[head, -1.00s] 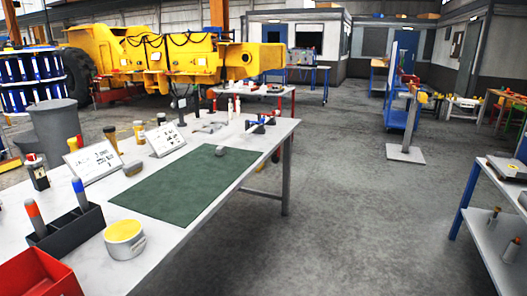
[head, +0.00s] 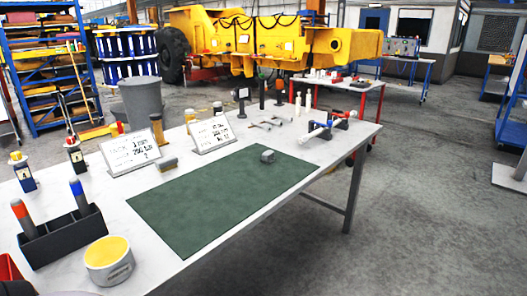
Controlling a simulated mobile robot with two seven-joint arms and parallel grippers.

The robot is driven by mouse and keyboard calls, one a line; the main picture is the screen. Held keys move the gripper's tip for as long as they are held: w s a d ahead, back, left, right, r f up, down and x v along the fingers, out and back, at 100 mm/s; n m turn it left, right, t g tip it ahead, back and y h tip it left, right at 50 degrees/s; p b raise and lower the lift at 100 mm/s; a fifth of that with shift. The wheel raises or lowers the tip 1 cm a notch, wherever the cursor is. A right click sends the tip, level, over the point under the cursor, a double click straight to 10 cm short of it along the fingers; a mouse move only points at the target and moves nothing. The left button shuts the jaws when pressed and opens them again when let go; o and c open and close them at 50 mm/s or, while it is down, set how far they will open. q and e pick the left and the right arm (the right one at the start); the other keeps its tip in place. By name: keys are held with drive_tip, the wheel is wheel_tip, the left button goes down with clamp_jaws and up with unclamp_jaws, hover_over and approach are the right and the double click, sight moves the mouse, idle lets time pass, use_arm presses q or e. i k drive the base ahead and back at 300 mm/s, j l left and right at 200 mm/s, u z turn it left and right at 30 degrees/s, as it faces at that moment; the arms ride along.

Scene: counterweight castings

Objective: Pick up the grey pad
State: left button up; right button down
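A small grey block (head: 267,156), which looks like the grey pad, lies on the far right part of the green mat (head: 215,200) on the white table. A second small block (head: 168,164), grey on top and yellowish-brown below, sits on the table just beyond the mat's left side. Neither of my grippers shows in the head view, and nothing is touching the blocks.
Two sign boards (head: 130,150) (head: 212,134) stand behind the mat. A dark marker holder (head: 62,238) and a yellow-topped tin (head: 109,262) stand at the front left. Red and blue clamps (head: 325,128) lie at the back right. Open floor (head: 420,220) lies right of the table.

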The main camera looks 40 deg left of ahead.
sight(268, 157)
drive_tip(key=i+l+u, duration=0.15)
drive_tip(key=i+u, duration=0.3)
drive_tip(key=i+l+u, duration=0.4)
drive_tip(key=i, duration=0.15)
drive_tip(key=i+l+u, duration=0.45)
